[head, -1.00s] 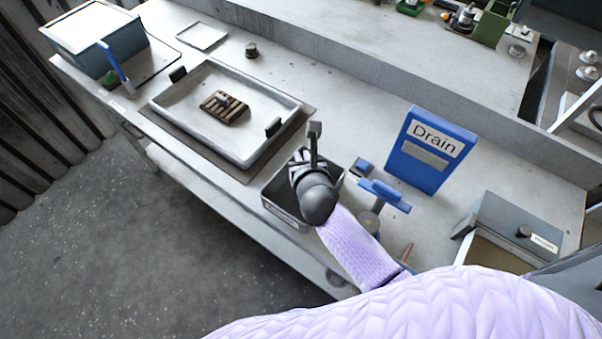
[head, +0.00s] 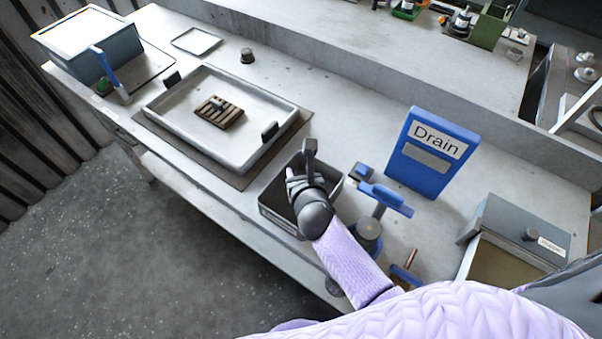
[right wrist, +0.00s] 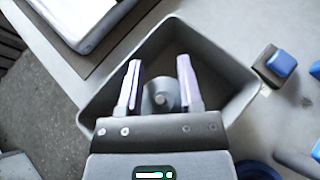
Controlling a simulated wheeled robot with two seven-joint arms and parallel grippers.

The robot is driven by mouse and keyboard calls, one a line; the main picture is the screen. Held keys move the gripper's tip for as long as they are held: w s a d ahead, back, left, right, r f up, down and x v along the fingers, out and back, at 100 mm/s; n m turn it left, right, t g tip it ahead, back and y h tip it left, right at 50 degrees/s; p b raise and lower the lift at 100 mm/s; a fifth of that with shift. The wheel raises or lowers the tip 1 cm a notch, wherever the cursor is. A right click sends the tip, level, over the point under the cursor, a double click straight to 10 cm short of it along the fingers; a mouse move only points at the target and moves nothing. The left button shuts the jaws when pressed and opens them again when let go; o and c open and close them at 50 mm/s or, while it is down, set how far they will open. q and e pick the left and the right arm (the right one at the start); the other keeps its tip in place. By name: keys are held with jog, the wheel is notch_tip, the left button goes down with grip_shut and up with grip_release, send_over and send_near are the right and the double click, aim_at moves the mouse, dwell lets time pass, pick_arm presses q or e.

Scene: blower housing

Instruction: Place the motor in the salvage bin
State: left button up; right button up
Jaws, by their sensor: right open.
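A grey open-topped bin (head: 272,212) with an unreadable label on its front stands at the bench's front edge. My right gripper (head: 309,160) is above it, pointing down into it. In the right wrist view, the bin's wall (right wrist: 226,72) surrounds the open fingers of the gripper (right wrist: 160,82). A round grey part with a light centre, seemingly the motor (right wrist: 160,99), shows inside the bin between and beyond the fingers. I cannot tell whether it rests on the bin floor. The gripper hides much of the bin's inside in the head view. My left gripper is out of view.
A metal tray (head: 180,132) holding a brown slotted block (head: 219,112) lies left of the bin. A small blue-topped block (head: 361,172), a blue-handled tool (head: 386,199) and a blue Drain holder (head: 432,150) stand to the right. A grey lidded box (head: 520,232) is farther right.

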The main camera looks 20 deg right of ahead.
jog(key=shift+s+r, duration=0.2)
jog(key=shift+r, duration=0.05)
jog(key=p+v, duration=0.4)
jog(key=v, duration=0.7)
jog(key=shift+s+a+r, duration=0.1)
jog(key=shift+s, duration=0.15)
